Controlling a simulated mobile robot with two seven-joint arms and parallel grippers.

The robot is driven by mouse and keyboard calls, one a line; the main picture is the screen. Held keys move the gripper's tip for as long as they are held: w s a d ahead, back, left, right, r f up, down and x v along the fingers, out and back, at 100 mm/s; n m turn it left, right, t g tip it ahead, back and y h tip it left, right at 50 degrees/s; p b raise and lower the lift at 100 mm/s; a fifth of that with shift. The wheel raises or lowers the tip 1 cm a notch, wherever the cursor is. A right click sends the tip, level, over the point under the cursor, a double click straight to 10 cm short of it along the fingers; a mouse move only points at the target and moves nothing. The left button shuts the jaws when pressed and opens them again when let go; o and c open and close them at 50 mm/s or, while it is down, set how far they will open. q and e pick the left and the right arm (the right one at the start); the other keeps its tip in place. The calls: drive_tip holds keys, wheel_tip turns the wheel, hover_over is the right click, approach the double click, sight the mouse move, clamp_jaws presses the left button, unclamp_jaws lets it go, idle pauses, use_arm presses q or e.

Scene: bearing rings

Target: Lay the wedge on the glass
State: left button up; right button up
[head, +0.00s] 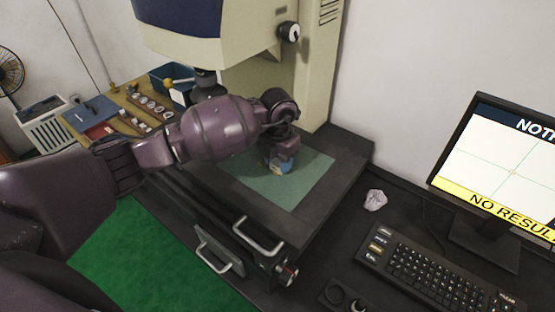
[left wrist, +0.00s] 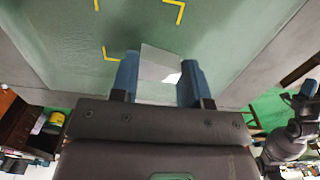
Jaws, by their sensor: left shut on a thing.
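My left gripper (head: 279,167) reaches down over the green glass (head: 308,183) of the stage. In the left wrist view its two blue fingers (left wrist: 158,80) are shut on a pale, flat-looking wedge (left wrist: 157,62). The wedge is over the glass, which also shows in the left wrist view (left wrist: 70,50); I cannot tell whether they touch. In the head view the gripper mostly hides the wedge. What looks like my right gripper (left wrist: 308,92) shows small at the right edge of the left wrist view; its jaws are unclear.
Yellow corner marks (left wrist: 172,10) lie on the glass. The machine's cream column (head: 305,75) stands behind. Metal handles (head: 258,237) and a knob (head: 286,274) are at the stage's front. A crumpled pale lump (head: 375,200), keyboard (head: 425,270) and monitor (head: 500,165) are to the right.

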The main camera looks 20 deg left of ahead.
sight(278, 162)
use_arm(q)
drive_tip(key=o, duration=1)
drive_tip(key=shift+f, duration=0.15)
drive_tip(key=shift+w+r+p, duration=0.1)
drive_tip(key=shift+r+p, duration=0.25)
drive_tip(key=shift+r, duration=0.2)
wheel_tip(278, 162, up, 5)
drive_tip(key=p, duration=0.3)
drive_tip(key=shift+a+r, duration=0.1)
drive_tip(key=shift+r, duration=3.05)
use_arm(e)
drive_tip(key=shift+s+d+r+g, duration=0.1)
drive_tip(key=shift+s+r+g, duration=0.2)
drive_tip(key=shift+s+r, duration=0.45)
drive_tip(key=shift+s, duration=0.1)
